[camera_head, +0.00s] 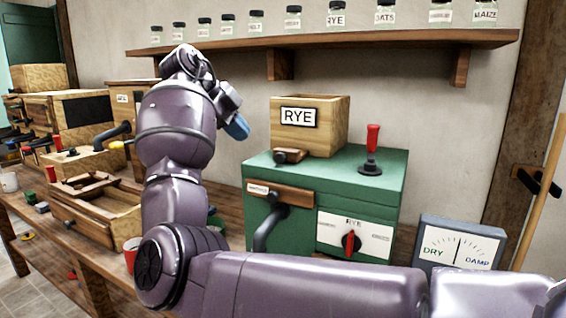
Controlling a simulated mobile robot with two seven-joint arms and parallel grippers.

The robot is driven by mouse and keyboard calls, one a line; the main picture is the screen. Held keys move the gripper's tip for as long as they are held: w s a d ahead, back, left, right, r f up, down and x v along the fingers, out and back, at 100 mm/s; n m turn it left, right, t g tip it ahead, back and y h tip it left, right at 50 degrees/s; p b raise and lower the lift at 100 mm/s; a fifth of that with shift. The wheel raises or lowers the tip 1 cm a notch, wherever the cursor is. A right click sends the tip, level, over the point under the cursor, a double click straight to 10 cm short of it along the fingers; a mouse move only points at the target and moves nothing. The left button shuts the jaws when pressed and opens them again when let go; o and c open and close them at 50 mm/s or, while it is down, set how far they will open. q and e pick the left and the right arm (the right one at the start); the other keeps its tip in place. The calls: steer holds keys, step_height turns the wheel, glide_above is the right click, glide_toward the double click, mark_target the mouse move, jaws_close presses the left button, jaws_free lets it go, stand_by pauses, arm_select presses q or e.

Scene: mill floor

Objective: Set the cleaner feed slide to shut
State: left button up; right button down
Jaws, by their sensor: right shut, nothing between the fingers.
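No part in view is clearly labelled as the cleaner feed slide. A wooden machine with an open tray (122,212) stands on the bench at left, behind my right arm. Above it is a wooden box (123,100) with a small unreadable label, partly hidden by the arm. A dark curved part (113,133) and a small yellow piece (116,145) show beside the arm. My right arm rises in front of these, and my right gripper (236,127), its blue end pointing down, is shut and empty, left of the RYE hopper and apart from it. My left gripper is out of view.
A green mill (330,165) carries a wooden RYE hopper (332,120), a red-handled lever (372,140) and a red dial knob (350,243). A DRY/DAMP gauge (457,243) stands at right. A jar shelf (350,39) runs overhead. A red cup (131,250) is near my elbow.

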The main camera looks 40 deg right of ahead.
mark_target(285, 151)
steer(key=x, duration=0.4)
steer(key=w+d+b+x, duration=0.1)
steer(key=x, duration=0.2)
steer(key=b+x, duration=0.1)
steer(key=x, duration=0.3)
steer(key=shift+w+d+r, duration=0.1)
steer(key=shift+w+d, duration=0.2)
steer(key=shift+d, duration=0.05)
steer(key=shift+w+d, duration=0.2)
steer(key=shift+d, duration=0.3)
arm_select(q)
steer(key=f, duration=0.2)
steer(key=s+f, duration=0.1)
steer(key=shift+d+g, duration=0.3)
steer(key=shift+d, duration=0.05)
arm_select(e)
steer(key=shift+d+r, duration=0.1)
steer(key=shift+r, duration=0.05)
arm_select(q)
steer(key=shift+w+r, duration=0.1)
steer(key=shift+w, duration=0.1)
